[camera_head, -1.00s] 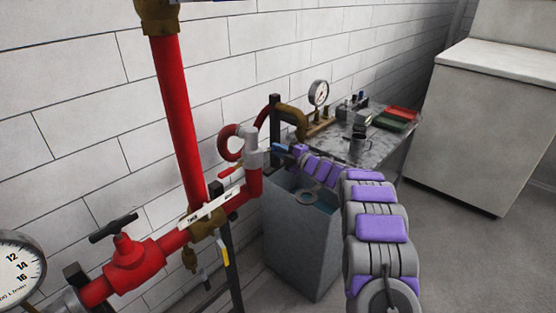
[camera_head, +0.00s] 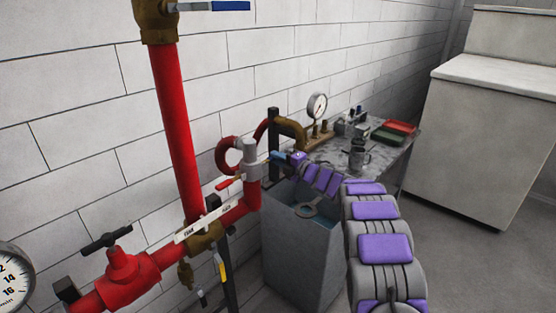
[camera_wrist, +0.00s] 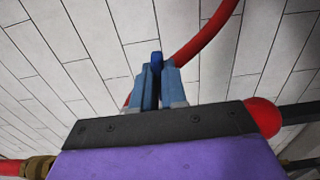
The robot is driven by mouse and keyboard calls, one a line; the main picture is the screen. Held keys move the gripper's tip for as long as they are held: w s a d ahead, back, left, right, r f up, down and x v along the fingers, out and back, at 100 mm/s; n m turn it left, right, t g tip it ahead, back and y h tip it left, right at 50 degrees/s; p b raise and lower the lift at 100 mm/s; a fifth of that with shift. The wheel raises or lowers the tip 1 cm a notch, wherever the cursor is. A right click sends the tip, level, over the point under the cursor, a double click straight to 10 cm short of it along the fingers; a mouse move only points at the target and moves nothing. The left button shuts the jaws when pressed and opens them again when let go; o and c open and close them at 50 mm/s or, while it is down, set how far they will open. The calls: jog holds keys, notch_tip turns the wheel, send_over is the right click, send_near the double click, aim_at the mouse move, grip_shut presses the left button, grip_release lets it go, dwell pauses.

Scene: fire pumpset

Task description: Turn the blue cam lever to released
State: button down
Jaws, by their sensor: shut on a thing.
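My gripper (camera_wrist: 158,80) shows in the wrist view as two blue-grey fingers closed around a narrow blue piece. That piece, which looks like the blue cam lever (camera_wrist: 157,60), shows its top between the fingertips. In the head view my gripper (camera_head: 277,156) is beside the grey coupling (camera_head: 250,157) at the end of the red pipe, on its right. The fingers and my wrist hide most of the lever there, so its angle cannot be told.
A red hose (camera_head: 229,157) loops behind the coupling. An open grey tank (camera_head: 300,255) stands below my arm. A bench (camera_head: 385,156) with a gauge (camera_head: 317,106) and trays is behind. Another blue-handled lever (camera_head: 231,6) is at the top. Red pipework with a valve (camera_head: 125,265) fills the left.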

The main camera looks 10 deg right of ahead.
jog(key=c, duration=1.4)
grip_release()
jog(key=shift+f, duration=0.15)
jog(key=shift+c, duration=0.2)
jog(key=p+v, duration=0.2)
jog(key=v, duration=1.5)
jog(key=shift+d, duration=0.15)
